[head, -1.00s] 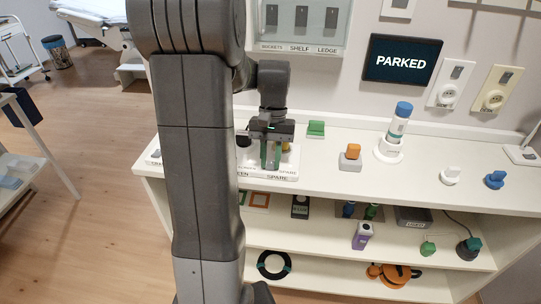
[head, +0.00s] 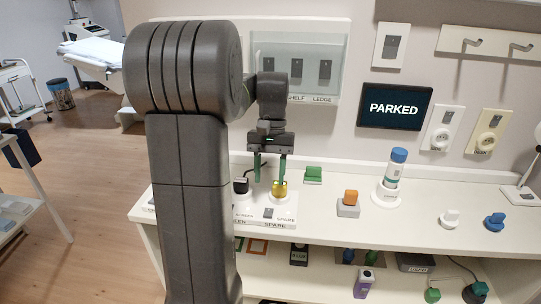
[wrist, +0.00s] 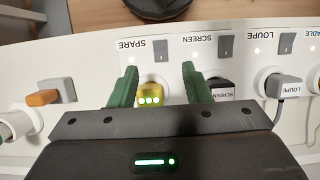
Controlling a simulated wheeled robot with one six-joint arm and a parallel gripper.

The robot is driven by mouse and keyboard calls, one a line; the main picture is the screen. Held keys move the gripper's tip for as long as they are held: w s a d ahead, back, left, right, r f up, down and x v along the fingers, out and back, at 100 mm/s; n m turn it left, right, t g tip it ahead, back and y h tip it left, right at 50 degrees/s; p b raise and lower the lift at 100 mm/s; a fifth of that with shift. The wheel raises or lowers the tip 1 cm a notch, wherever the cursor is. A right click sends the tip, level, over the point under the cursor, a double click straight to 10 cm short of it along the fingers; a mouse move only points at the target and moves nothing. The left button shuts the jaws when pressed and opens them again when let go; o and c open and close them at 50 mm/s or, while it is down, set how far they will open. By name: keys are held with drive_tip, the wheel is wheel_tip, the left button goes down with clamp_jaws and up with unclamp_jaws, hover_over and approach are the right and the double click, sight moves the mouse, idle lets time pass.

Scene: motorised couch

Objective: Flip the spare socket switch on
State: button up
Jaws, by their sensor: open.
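The spare socket's small grey switch (wrist: 161,49) sits beside the SPARE label in the wrist view, and at the strip's front edge in the head view (head: 268,213). I cannot tell its on or off position. A yellow plug (wrist: 149,96) stands in the round spare socket behind the switch; it also shows in the head view (head: 279,189). My gripper (head: 270,178) is open with green fingers spread, above the strip near the plug. In the wrist view my gripper (wrist: 160,70) has the plug between its fingers, which look apart from it.
The SCREEN socket beside it holds a black plug (wrist: 221,90); the LOUPE socket holds a grey corded plug (wrist: 286,86). An orange-and-grey block (head: 349,204), a green block (head: 313,175) and a blue-capped bottle (head: 394,170) stand on the counter. A PARKED display (head: 394,107) hangs behind.

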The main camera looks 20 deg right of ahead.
sight(268, 215)
drive_tip(key=v, duration=0.5)
idle(0.4)
drive_tip(key=x, duration=1.3)
drive_tip(key=shift+s+f, duration=0.1)
drive_tip(key=shift+f, duration=0.2)
drive_tip(key=shift+f+b, duration=0.25)
drive_tip(key=shift+b, duration=0.3)
drive_tip(key=shift+s+a+r, duration=0.1)
drive_tip(key=shift+r+p, duration=0.2)
drive_tip(key=shift+p, duration=0.1)
